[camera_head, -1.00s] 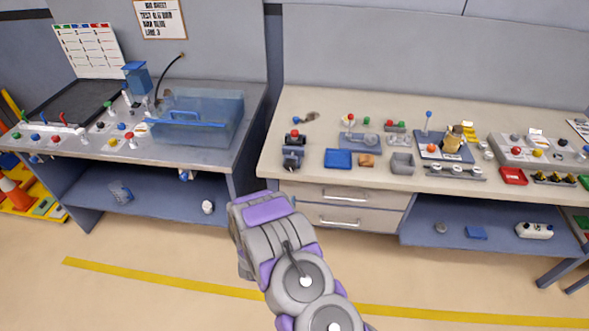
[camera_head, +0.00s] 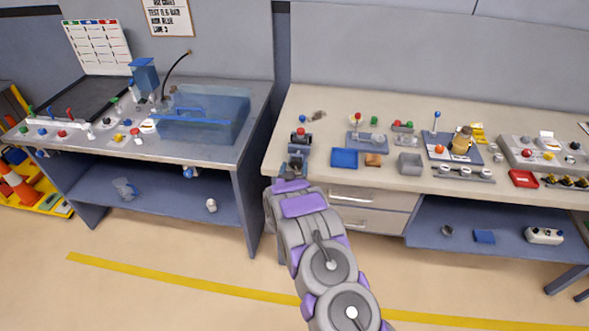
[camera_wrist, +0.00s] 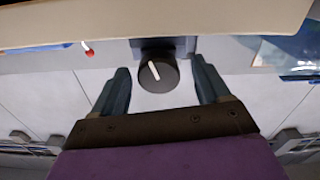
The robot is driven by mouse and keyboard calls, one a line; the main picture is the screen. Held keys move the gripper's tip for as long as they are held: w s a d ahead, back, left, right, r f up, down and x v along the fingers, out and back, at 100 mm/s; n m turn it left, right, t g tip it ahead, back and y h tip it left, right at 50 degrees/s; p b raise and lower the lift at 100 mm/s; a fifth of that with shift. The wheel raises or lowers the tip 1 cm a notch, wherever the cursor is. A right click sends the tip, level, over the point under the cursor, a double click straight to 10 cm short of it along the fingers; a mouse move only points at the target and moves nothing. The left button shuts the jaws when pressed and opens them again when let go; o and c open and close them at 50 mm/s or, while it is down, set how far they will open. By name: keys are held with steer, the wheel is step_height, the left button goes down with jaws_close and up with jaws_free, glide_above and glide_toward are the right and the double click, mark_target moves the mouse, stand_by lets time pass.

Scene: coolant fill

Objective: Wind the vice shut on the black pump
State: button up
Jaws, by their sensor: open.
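The vice (camera_head: 298,150) is a small blue-grey block at the left front edge of the right bench. A dark piece with a red top (camera_head: 301,134), which looks like the black pump, sits at it; whether the jaws touch it cannot be made out. My gripper (camera_head: 291,183) is just in front of the vice, at the bench edge. In the wrist view, a round black knob with a white mark (camera_wrist: 158,74) shows between my two open fingers (camera_wrist: 160,66), with a gap on both sides. It appears to be the vice's winding knob.
A blue tray (camera_head: 344,159) and a grey bin (camera_head: 410,164) stand right of the vice. Drawers (camera_head: 368,212) lie under the bench top. The left bench carries a clear blue tank (camera_head: 205,118). The floor in front is clear.

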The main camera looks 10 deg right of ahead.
steer(key=shift+w+d, duration=0.15)
steer(key=shift+w, duration=0.2)
